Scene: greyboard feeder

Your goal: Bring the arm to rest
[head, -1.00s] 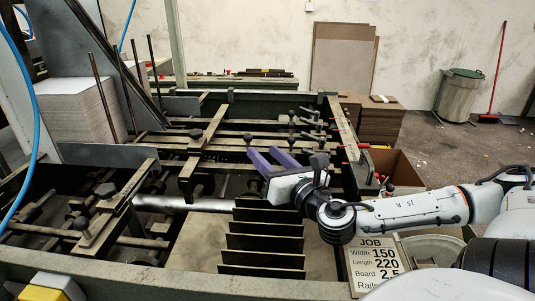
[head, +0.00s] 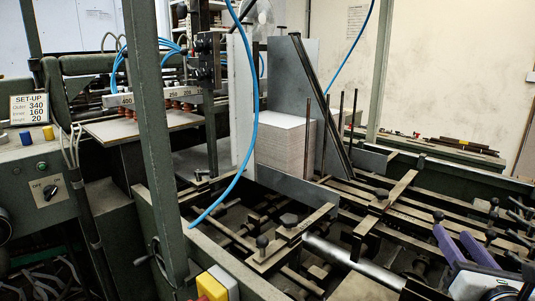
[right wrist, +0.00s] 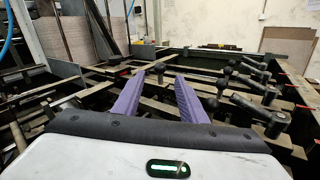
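My right gripper (head: 453,233) is at the lower right of the head view, above the feeder's rails. Its two purple fingers are apart with nothing between them. In the right wrist view the same fingers (right wrist: 160,77) point forward over the dark rails and black clamp knobs, with a clear gap between them. The right arm behind the gripper is cut off by the frame edge. My left gripper and left arm are not in view.
A stack of greyboard (head: 283,145) stands in the feeder beside upright rods. A green post (head: 155,130) and a blue hose (head: 250,130) stand in front. A set-up card (head: 30,107) and control box (head: 48,190) are at left. Black clamp levers (right wrist: 245,105) lie close to the right gripper.

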